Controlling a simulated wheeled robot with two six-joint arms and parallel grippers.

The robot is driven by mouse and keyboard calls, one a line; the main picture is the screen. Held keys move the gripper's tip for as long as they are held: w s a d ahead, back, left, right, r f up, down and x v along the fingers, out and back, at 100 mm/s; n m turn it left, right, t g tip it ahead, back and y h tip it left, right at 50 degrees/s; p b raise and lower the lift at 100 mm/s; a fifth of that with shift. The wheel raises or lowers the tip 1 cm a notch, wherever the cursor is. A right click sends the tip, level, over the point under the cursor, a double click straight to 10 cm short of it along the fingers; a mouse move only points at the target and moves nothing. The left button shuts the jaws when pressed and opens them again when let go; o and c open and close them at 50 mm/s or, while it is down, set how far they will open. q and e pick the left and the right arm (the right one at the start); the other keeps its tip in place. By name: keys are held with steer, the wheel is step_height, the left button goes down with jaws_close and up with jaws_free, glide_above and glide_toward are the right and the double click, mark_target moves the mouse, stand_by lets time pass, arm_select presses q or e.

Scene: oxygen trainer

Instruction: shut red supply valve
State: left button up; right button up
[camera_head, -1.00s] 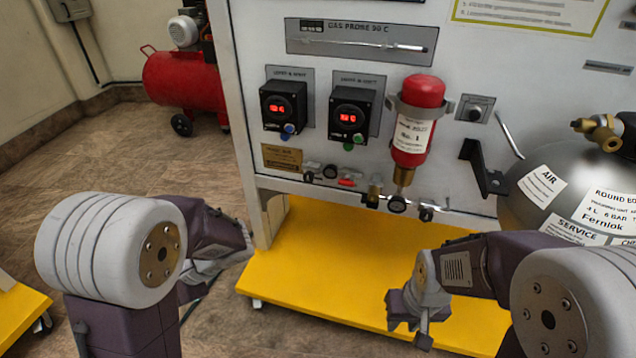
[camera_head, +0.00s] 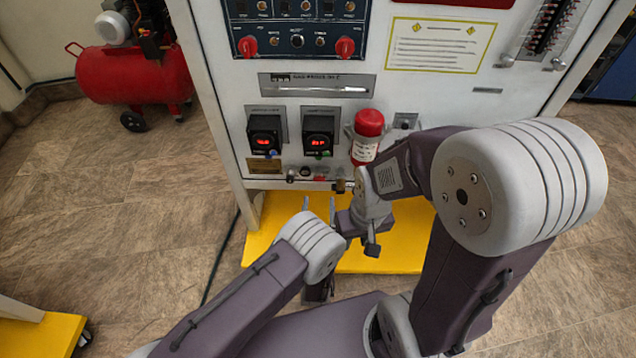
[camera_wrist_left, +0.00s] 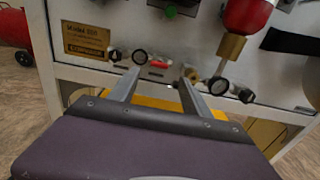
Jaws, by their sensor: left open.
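The red supply valve looks to be the small red handle (camera_head: 320,179) low on the white panel, in a row of small fittings; it shows more clearly in the left wrist view (camera_wrist_left: 159,64). My left gripper (camera_head: 319,203) is open, its two fingers pointing at the panel just below the red handle. In the left wrist view the fingertips (camera_wrist_left: 160,78) stand either side of the handle's line, with nothing between them. Whether they touch the panel I cannot tell. My right gripper (camera_head: 370,245) hangs to the right, over the yellow base; its jaws are not clear.
A red cylinder (camera_head: 368,124) with a brass fitting (camera_wrist_left: 231,46) is right of the handle. Round black knobs (camera_wrist_left: 140,57) sit close by on the left. Two display boxes (camera_head: 318,136) are above. A yellow base (camera_head: 262,240) juts out below. My right forearm crowds the right side.

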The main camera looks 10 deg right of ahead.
mark_target(319, 181)
arm_select(q)
steer(key=b+x, duration=0.2)
steer(key=x, duration=0.5)
steer(key=shift+w+f, duration=0.1)
steer(key=shift+w, duration=0.1)
jaws_close()
